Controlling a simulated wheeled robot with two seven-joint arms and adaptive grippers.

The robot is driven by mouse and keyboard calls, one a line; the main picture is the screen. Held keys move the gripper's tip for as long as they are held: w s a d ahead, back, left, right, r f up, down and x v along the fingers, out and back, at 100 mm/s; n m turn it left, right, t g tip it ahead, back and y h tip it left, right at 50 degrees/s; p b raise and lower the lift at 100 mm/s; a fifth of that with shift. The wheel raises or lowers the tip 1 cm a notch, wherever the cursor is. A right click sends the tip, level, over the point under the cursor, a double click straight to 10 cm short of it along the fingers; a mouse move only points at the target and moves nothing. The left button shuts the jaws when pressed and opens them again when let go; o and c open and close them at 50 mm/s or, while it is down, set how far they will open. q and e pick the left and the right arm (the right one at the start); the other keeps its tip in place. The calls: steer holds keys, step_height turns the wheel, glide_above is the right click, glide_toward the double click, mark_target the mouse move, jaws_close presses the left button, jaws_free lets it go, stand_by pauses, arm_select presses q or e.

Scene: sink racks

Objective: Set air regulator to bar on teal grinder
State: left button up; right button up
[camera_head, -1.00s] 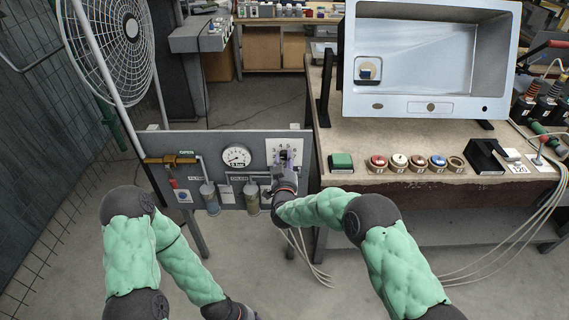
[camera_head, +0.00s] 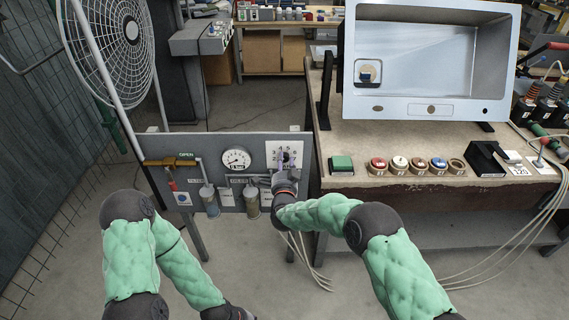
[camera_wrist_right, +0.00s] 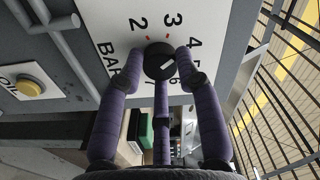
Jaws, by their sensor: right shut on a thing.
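The regulator dial plate (camera_head: 290,150) is white with numbers and stands on the grey panel. The wrist view shows its numbers and "BAR" on the plate (camera_wrist_right: 120,25). The round black knob (camera_wrist_right: 160,60) carries a short slanted white mark. My right gripper (camera_head: 286,172) is at the dial; in the wrist view its purple fingers (camera_wrist_right: 162,75) are closed around the knob. The exact number the knob points to is unclear. A round pressure gauge (camera_head: 236,160) sits left of the dial. My left arm ends at the bottom edge, its gripper out of frame. I cannot identify a teal grinder.
Left of the gauge are a brass valve (camera_head: 170,161) and an "OPEN" label. Two filter bowls (camera_head: 209,200) hang from the panel. A workbench (camera_head: 430,178) with coloured buttons and a metal cabinet stands right; a fan (camera_head: 110,50) stands left.

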steer(key=m, duration=1.1)
steer(key=shift+f, duration=0.1)
steer(key=shift+m, duration=0.5)
steer(key=o, duration=1.1)
steer(key=shift+o, duration=0.2)
steer(key=shift+s, duration=0.1)
steer(key=s, duration=1.2)
